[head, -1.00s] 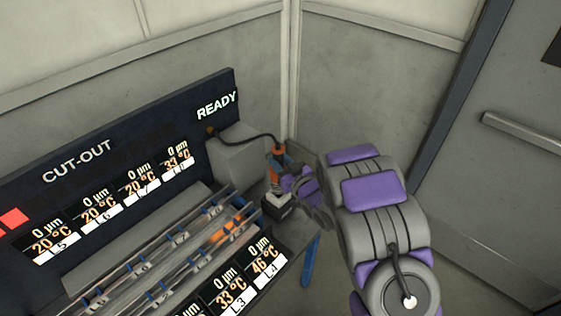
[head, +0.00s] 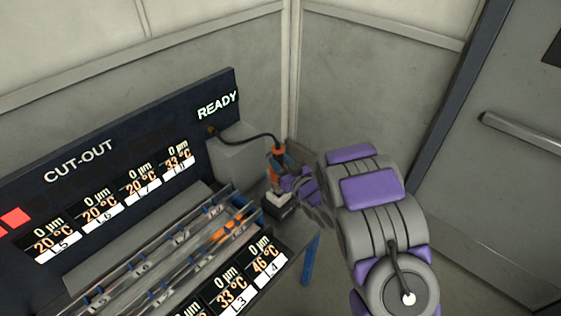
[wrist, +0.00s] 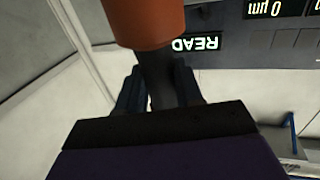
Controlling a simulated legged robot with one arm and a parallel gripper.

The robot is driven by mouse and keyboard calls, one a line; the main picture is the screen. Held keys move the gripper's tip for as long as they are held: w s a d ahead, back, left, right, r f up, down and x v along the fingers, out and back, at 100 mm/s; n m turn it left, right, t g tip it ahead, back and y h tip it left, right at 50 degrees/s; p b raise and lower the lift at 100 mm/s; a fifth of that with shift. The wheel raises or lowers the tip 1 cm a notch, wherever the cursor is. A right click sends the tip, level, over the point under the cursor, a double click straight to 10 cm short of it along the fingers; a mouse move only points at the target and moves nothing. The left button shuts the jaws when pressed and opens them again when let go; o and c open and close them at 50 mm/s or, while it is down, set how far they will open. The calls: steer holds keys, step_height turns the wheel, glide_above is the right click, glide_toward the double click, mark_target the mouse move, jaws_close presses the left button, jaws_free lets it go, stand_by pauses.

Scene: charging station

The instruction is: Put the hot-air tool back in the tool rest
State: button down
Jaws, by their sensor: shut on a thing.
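The hot-air tool (head: 277,153), orange and dark with a cable at its top, stands roughly upright at the far right end of the bench. My gripper (head: 286,168) is shut on its dark body from the right. In the wrist view the tool's orange part (wrist: 145,22) is at the top, and its dark section passes between the blue fingers of my gripper (wrist: 158,85). The tool rest (head: 277,204), a small block with a light top and dark front, is directly below the tool. I cannot tell whether the tool's lower end is inside the rest or just above it.
A grey box (head: 236,155) stands behind the tool, with the black cable (head: 250,136) arching from it. Rails (head: 150,265) with an orange glow lie left of the rest. A dark display panel (head: 110,165) reads READY and CUT-OUT. A door (head: 500,150) is at right.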

steer(key=shift+f+b, duration=0.5)
steer(key=shift+f, duration=1.3)
steer(key=c, duration=0.7)
jaws_free()
steer(key=shift+o, duration=0.2)
steer(key=p+v, duration=0.6)
steer(key=v, duration=1.1)
steer(key=shift+s+d, duration=0.15)
steer(key=shift+d, duration=0.05)
